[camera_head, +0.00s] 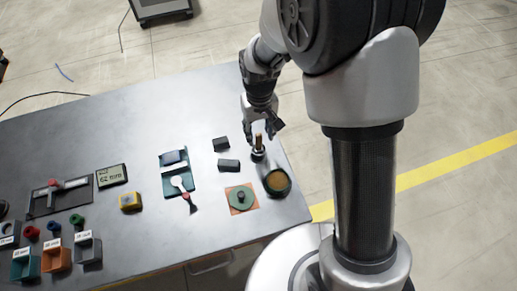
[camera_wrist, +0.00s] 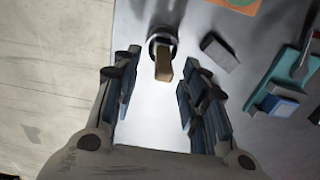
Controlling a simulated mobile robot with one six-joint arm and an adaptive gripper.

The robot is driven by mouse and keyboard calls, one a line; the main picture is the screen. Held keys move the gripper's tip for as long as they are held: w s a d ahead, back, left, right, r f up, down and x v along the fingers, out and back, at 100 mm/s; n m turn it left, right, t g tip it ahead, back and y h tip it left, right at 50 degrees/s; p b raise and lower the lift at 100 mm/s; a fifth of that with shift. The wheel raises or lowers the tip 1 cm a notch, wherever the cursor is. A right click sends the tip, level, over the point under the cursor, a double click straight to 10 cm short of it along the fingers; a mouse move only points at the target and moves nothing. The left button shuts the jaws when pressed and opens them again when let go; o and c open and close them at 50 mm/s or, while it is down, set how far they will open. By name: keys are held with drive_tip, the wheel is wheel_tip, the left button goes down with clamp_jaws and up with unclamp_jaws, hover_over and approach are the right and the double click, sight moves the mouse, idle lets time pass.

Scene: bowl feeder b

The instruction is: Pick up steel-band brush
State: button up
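The steel-band brush (camera_head: 258,146) stands upright near the right end of the table, with a tan handle on top and a dark round base with a metallic band. In the wrist view the brush (camera_wrist: 163,66) shows its handle end and the ring around its base, near the top middle. My gripper (camera_head: 262,126) is above the brush, pointing down. In the wrist view my gripper (camera_wrist: 161,88) is open, with one finger on each side of the handle line and clear gaps to it. I cannot tell the exact height between fingertips and handle.
A round dark bowl with brown contents (camera_head: 277,182) stands close to the brush, near the table's right edge. Dark blocks (camera_head: 229,165) lie to its left. An orange mat (camera_head: 232,208) with a green disc and a teal tray (camera_head: 168,164) are farther left. The table's back middle is clear.

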sight(259, 149)
drive_tip(key=f+b, duration=0.1)
drive_tip(key=f, duration=0.2)
drive_tip(key=f+b, duration=0.1)
drive_tip(key=f, duration=0.1)
drive_tip(key=shift+s+a+f, duration=0.1)
drive_tip(key=shift+s+f, duration=0.1)
drive_tip(key=shift+f, duration=0.2)
drive_tip(key=shift+r, duration=0.1)
drive_tip(key=shift+c, duration=0.6)
clamp_jaws()
